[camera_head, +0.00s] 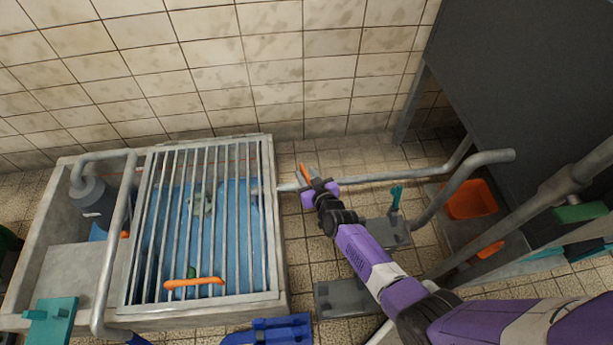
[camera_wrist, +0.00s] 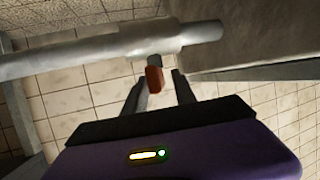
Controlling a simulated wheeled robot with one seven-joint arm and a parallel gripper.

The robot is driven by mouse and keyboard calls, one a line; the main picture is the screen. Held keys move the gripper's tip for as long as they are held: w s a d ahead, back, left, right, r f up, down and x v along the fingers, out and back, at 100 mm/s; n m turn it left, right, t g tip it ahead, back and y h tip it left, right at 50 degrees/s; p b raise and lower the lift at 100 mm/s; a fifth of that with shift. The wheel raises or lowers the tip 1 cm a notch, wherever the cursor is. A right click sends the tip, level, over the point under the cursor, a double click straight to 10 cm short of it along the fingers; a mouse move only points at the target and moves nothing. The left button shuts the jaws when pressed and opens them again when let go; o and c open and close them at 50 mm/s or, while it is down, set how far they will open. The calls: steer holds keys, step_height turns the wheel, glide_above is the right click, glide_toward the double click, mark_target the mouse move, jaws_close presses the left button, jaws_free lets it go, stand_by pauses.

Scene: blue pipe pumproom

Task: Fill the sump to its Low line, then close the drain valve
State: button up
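The sump (camera_head: 272,215) is a concrete basin under a barred metal grate, at the left of the head view. Blue water (camera_head: 230,235) shows between the bars; I cannot make out a Low line. A pipe (camera_head: 385,176) runs right from the sump's side, with a small orange valve handle (camera_head: 304,174) near its sump end. In the wrist view a red-orange handle (camera_wrist: 154,79) hangs below a grey pipe (camera_wrist: 100,54). My gripper (camera_head: 313,188) is at this handle. Its fingers (camera_wrist: 158,82) are open, one on each side, with gaps visible.
A dark grey pump (camera_head: 93,200) and bent pipe (camera_head: 125,215) stand at the sump's left. An orange bin (camera_head: 470,199) and a large dark panel (camera_head: 530,75) are at right. A blue object (camera_head: 268,331) sits in front.

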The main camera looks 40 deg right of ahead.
jaws_close()
steer(key=p, duration=0.4)
steer(key=shift+w+d+r+m+h, duration=0.1)
steer(key=shift+w+m+h, duration=0.1)
steer(key=shift+m+h, duration=0.1)
steer(key=shift+m+h+p, duration=0.3)
steer(key=shift+h+p, duration=0.1)
steer(key=shift+p, duration=0.65)
steer(key=shift+s+m+g+h, duration=0.2)
steer(key=shift+m+g+h, duration=0.7)
steer(key=shift+m+h, duration=0.2)
jaws_free()
